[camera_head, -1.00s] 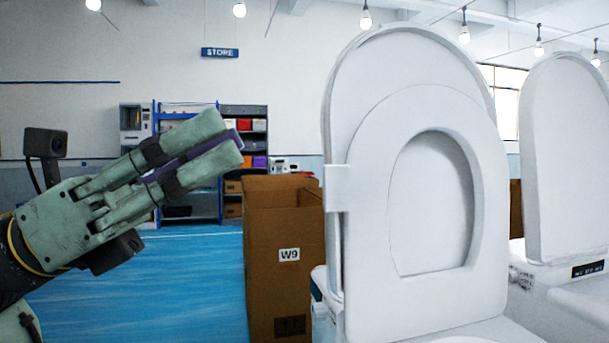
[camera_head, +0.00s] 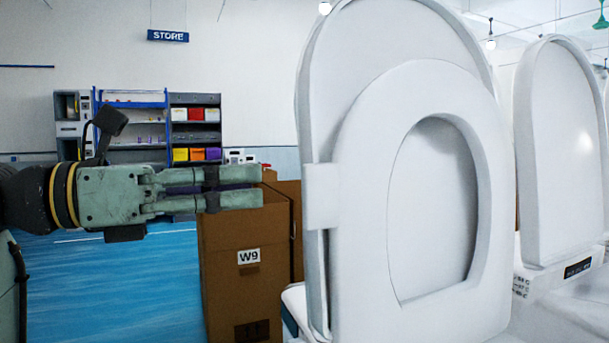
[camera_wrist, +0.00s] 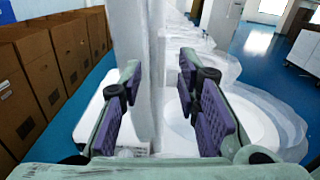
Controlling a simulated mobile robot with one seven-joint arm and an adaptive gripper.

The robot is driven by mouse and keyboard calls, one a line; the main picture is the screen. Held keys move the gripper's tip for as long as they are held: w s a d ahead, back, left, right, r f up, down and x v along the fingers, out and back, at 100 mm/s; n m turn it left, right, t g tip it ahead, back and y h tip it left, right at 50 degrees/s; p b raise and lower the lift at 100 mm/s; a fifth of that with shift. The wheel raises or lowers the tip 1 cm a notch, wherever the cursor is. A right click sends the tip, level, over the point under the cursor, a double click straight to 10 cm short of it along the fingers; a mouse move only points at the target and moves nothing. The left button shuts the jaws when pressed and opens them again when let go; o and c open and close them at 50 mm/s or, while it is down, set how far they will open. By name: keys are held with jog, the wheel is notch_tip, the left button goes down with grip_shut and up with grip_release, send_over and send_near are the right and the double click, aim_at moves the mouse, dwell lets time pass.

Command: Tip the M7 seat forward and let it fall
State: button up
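The white seat (camera_head: 365,205) stands upright on the nearest toilet, with the white lid (camera_head: 325,100) upright behind it. No M7 label can be read. A small white tab (camera_head: 321,196) sticks out from the seat's left edge. My gripper (camera_head: 262,187) is left of the seat, pointing right towards the tab, with a visible gap and no contact. In the wrist view my gripper (camera_wrist: 160,66) is open and empty, its purple pads apart. The upright seat and lid show edge-on beyond the fingers, and a white bowl lies low at the right.
A cardboard box marked W9 (camera_head: 249,300) stands behind and below the gripper. A second toilet with an upright lid (camera_head: 560,150) stands at the right. A row of cardboard boxes (camera_wrist: 40,75) lines the left of the wrist view. Blue floor (camera_head: 120,280) is clear at the left.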

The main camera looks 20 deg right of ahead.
aim_at(303, 180)
jog(key=d+p, duration=0.2)
jog(key=d, duration=0.7)
jog(key=shift+d, duration=0.3)
grip_shut()
dwell(0.4)
